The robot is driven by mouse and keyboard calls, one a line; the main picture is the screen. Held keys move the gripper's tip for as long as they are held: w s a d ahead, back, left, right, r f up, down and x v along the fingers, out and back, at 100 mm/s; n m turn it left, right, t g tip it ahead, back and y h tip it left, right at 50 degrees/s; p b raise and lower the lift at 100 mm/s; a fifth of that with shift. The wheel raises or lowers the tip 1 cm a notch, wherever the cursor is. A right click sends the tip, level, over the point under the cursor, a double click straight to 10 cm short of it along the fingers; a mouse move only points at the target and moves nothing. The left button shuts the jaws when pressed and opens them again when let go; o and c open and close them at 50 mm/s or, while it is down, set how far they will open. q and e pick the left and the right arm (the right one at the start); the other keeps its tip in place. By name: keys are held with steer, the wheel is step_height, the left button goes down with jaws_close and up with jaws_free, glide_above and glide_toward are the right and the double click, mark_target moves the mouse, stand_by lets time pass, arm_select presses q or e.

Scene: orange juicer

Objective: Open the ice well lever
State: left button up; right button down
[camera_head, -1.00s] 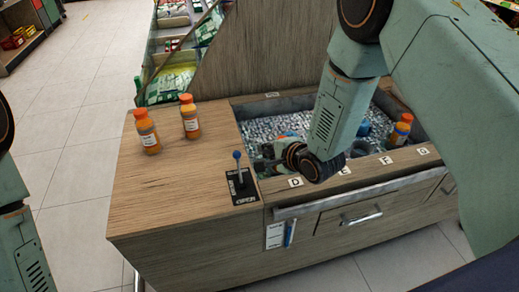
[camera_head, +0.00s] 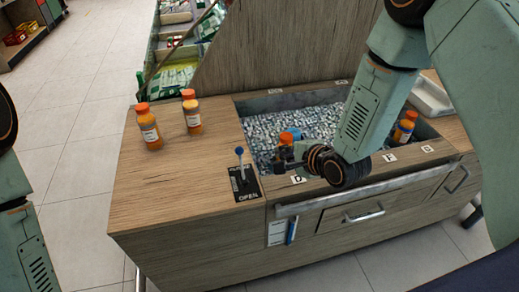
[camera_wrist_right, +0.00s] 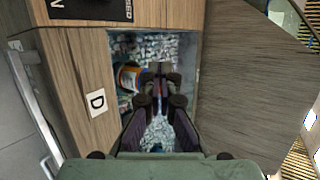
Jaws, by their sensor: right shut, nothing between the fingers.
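The ice well lever (camera_head: 240,163) is a thin stick with a blue ball knob. It stands on a black plate (camera_head: 246,190) marked OPEN at its front end, on the wooden counter left of the ice well (camera_head: 240,105). My right gripper (camera_head: 280,160) is to the right of the lever, over the left part of the well, apart from the knob. In the right wrist view the right gripper (camera_wrist_right: 160,75) is shut and empty above the ice; the lever's plate (camera_wrist_right: 90,8) shows at the top edge. My left arm shows at the left edge, but its gripper is out of view.
Two orange juice bottles (camera_head: 148,127) (camera_head: 191,112) stand on the counter behind and left of the lever. Another bottle (camera_head: 403,130) is in the well at right; one (camera_wrist_right: 130,77) is beside my right gripper. A wooden panel (camera_head: 290,45) rises behind the well.

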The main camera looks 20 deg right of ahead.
steer(key=d+f+b, duration=0.1)
steer(key=w+f+n+y+b, duration=0.1)
steer(key=f, duration=0.1)
steer(key=w+d+f+t+y+b, duration=0.1)
steer(key=shift+d+f, duration=0.2)
steer(key=shift+d, duration=0.1)
steer(key=r+n+y, duration=0.1)
steer(key=a+n+y, duration=0.1)
steer(key=r+n+y, duration=0.1)
steer(key=y, duration=0.1)
steer(key=shift+w+a+r+n+b, duration=0.15)
steer(key=shift+a+r+n+b, duration=0.15)
steer(key=shift+a+r+b, duration=0.1)
steer(key=shift+d+f, duration=0.1)
steer(key=shift+w, duration=0.1)
